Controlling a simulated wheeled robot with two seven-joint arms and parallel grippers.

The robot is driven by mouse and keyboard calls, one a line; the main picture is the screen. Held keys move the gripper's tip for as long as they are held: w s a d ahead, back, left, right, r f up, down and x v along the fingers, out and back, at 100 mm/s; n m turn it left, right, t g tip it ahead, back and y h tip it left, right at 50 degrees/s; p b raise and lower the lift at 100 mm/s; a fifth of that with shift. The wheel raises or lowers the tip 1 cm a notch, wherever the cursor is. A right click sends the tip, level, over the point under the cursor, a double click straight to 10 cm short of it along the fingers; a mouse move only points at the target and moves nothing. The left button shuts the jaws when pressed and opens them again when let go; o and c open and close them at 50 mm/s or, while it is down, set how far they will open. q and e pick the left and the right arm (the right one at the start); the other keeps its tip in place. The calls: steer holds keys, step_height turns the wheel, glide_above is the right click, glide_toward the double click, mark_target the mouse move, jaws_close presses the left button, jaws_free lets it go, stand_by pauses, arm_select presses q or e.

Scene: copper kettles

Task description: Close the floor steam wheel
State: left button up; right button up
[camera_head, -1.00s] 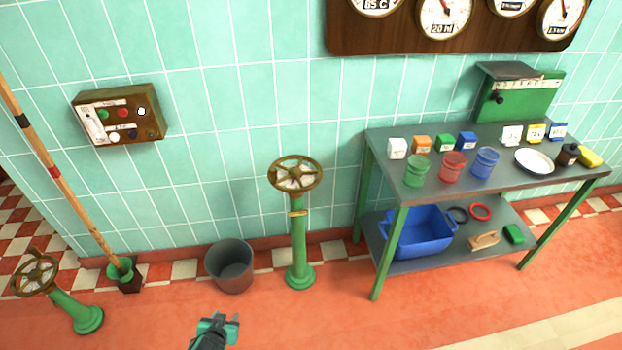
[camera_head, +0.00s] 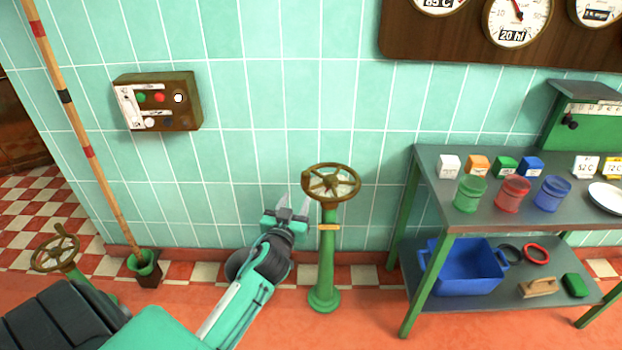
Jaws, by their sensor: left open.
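A brass handwheel (camera_head: 331,183) sits on top of an upright green floor post (camera_head: 327,265) in front of the tiled wall. A second brass handwheel (camera_head: 55,248) stands on a tilted green post at the far left, its lower part hidden by my arm. I cannot tell from the picture which wheel carries steam. My left gripper (camera_head: 293,204) is open and empty, just left of the middle wheel's rim, with its fingers pointing up. It looks apart from the wheel, though depth is hard to judge. My right gripper is not in view.
A long pole (camera_head: 82,135) leans at left near a wall control box (camera_head: 158,101).

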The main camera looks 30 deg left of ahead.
mark_target(304, 180)
arm_select(q)
steer(key=x, duration=1.1)
steer(key=shift+w+a+f, duration=0.1)
steer(key=shift+w, duration=0.1)
jaws_close()
